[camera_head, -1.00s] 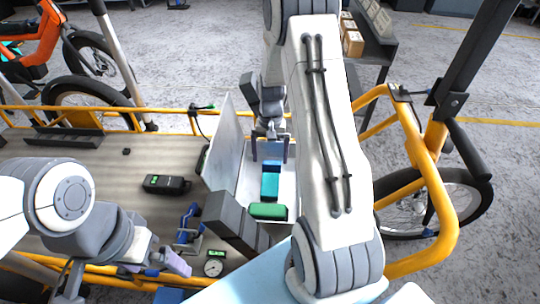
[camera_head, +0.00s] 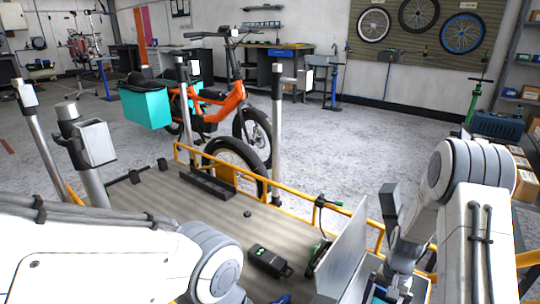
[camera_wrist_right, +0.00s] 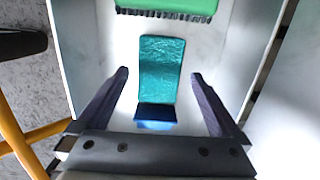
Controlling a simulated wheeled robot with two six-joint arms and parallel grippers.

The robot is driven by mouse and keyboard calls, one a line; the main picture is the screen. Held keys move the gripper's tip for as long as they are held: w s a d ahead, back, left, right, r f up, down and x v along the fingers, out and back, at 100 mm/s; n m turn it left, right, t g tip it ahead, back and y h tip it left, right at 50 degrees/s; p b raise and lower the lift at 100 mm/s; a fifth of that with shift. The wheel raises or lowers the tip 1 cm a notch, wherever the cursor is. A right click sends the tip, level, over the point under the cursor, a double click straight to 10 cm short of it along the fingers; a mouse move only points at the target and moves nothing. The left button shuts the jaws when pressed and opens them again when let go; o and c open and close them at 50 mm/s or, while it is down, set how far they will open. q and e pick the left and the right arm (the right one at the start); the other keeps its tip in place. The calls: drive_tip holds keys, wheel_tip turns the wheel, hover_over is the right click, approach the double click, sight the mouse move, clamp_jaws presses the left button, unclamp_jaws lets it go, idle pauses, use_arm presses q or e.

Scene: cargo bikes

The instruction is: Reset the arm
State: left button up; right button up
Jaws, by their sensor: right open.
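My right arm comes in from the right in the head view, and its gripper (camera_head: 392,290) points down into a white box (camera_head: 343,252). In the right wrist view the gripper (camera_wrist_right: 160,75) is open, with a finger on each side of a teal block (camera_wrist_right: 160,65) and nothing held. A blue block (camera_wrist_right: 155,115) lies at the teal block's near end. A green block (camera_wrist_right: 168,6) is at the top of that view. My left arm crosses the lower left of the head view; its gripper is out of the picture.
A grey cargo deck with a yellow rail (camera_head: 240,178) carries a black device (camera_head: 269,261) left of the box. An orange bike (camera_head: 215,105) with a teal crate (camera_head: 146,103) stands beyond. Posts (camera_head: 278,130) rise beside the deck. Open grey floor lies behind.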

drive_tip(key=shift+r, duration=0.7)
drive_tip(key=shift+f, duration=0.1)
